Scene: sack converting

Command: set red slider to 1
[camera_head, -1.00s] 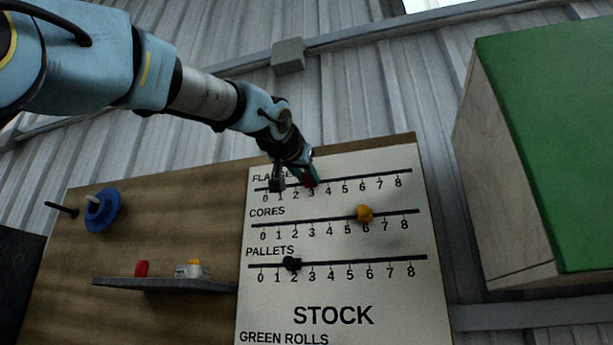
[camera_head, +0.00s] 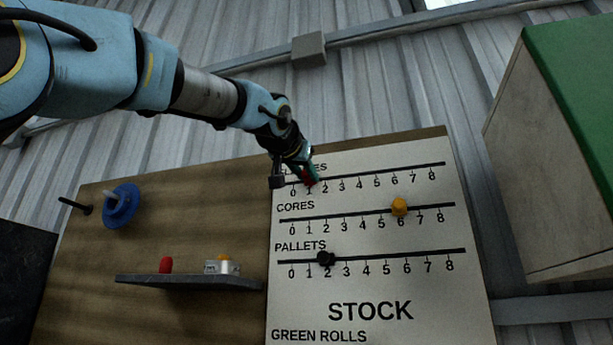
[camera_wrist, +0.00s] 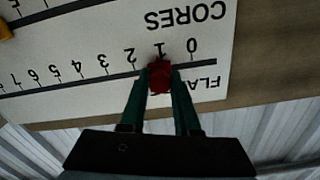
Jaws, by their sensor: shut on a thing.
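The red slider (camera_wrist: 160,76) sits on the top track of the white board (camera_wrist: 220,60), the one whose label is partly hidden and begins with FLA. In the wrist view it is at the 1 mark, between my gripper's two green fingers. In the head view the red slider (camera_head: 309,180) shows just above the 1. My gripper (camera_wrist: 160,82) is shut on the red slider, one finger on each side. The fingertips of my gripper (camera_head: 308,172) also show in the head view, partly covering the label.
The yellow slider (camera_head: 399,207) is at 6 on the CORES track. The black slider (camera_head: 325,258) is at 2 on the PALLETS track. At left are a shelf (camera_head: 190,281) with small items and a blue disc (camera_head: 121,206) on a peg. A green-faced box (camera_head: 580,70) stands at right.

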